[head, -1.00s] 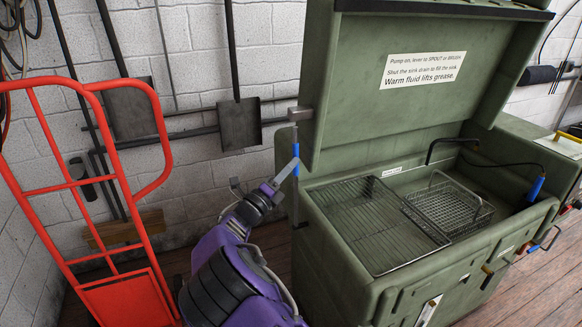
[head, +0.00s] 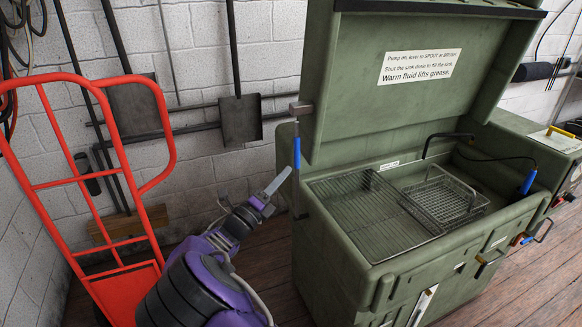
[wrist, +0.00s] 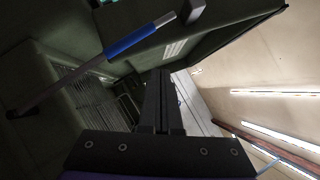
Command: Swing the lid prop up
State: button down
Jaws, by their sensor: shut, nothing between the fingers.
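The lid prop (head: 297,153) is a thin grey rod with a blue grip, standing roughly upright at the left side of the green parts washer (head: 340,240). Its top end is just below a grey block (head: 300,108) on the edge of the raised lid (head: 420,110). In the wrist view the blue grip (wrist: 130,42) and block (wrist: 195,12) show past my fingers. My gripper (head: 287,173) is shut and empty, its tips just left of and below the blue grip, apparently clear of it.
A wire rack (head: 350,210) and wire basket (head: 445,200) sit in the washer's sink. A red hand truck (head: 95,185) stands at the left, close to my arm. A shovel (head: 240,120) hangs on the block wall behind. Floor shows between wall and washer.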

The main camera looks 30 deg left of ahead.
jog(key=s, duration=0.4)
jog(key=shift+a, duration=0.15)
jog(key=shift+r, duration=0.15)
